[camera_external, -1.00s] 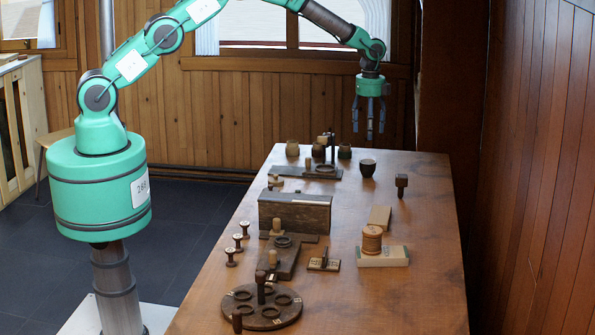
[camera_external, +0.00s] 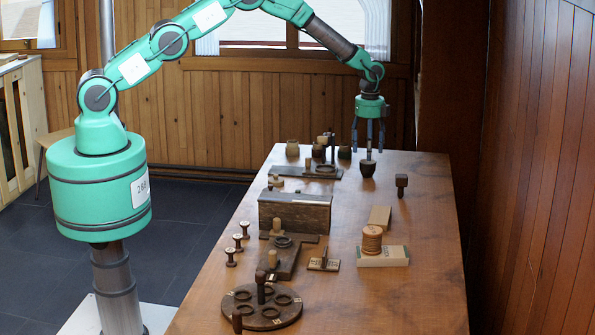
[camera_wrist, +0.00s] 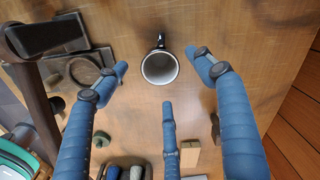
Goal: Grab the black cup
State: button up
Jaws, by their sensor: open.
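The black cup (camera_external: 367,170) stands on the far part of the table, right of the dark wooden stand. In the wrist view the black cup (camera_wrist: 159,67) shows from above, with a pale inside, a dark rim and a small handle pointing to the top of the picture. It looks upright and empty. My gripper (camera_external: 368,153) is right above the cup, pointing down, its three blue fingers spread open. In the wrist view the fingers lie around the cup's outline, with gaps on the sides. I cannot tell whether any fingertip touches it.
Several small pots (camera_external: 292,148) and a dark stand (camera_external: 300,172) are left of the cup. A dark mallet-like piece (camera_external: 401,185) stands to the right. A long wooden box (camera_external: 295,213), spools (camera_external: 237,242) and a round holed disc (camera_external: 262,307) are nearer. The right edge is mostly clear.

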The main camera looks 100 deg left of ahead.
aim_at(367, 162)
jog(key=shift+s+f, duration=0.1)
jog(key=shift+f, duration=2.5)
jog(key=c, duration=1.3)
